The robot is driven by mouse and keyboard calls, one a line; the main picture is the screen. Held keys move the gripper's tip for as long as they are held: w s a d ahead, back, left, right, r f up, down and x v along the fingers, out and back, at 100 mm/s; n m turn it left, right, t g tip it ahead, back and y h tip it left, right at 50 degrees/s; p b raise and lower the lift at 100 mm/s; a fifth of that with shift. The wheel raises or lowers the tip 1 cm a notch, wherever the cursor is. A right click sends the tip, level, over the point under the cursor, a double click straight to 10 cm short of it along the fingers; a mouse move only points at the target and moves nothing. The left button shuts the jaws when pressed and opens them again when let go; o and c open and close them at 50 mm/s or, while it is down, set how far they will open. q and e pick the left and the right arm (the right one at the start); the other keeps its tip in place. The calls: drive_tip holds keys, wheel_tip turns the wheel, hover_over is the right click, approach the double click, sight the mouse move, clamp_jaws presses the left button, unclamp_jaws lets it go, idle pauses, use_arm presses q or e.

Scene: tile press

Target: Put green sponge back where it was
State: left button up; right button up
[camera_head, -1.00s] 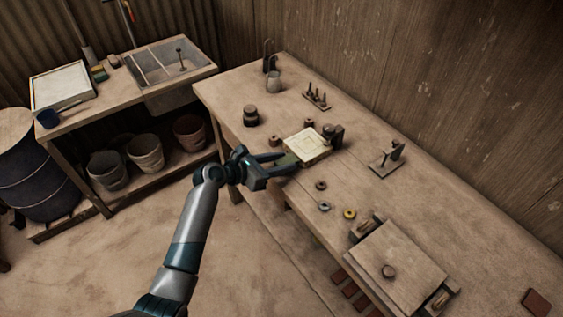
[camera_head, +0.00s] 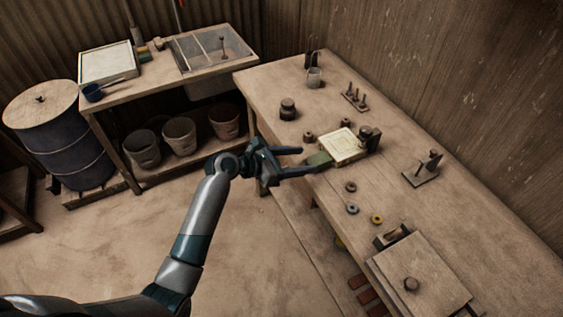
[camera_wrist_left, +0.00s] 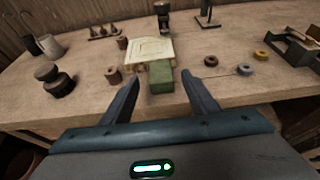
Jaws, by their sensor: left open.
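The green sponge (camera_head: 319,159) lies on the workbench at its front edge, against the near side of a pale square tile (camera_head: 344,146). It also shows in the left wrist view (camera_wrist_left: 161,77), just beyond and between my fingertips. My left gripper (camera_head: 301,161) is open at the bench edge, its fingers pointing at the sponge. In the left wrist view the two fingers (camera_wrist_left: 160,82) are spread wide with nothing held between them. My right gripper is not in view.
Small spools (camera_head: 309,136) and rings (camera_head: 351,187) lie around the tile. A dark jar (camera_head: 288,109) stands behind. A wooden press board (camera_head: 420,275) is at the right. A side bench (camera_head: 150,77) with a sink (camera_head: 212,50) and buckets below stands at the left.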

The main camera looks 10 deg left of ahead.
use_arm(q)
drive_tip(key=v, duration=0.7)
drive_tip(key=shift+b, duration=0.45)
idle(0.4)
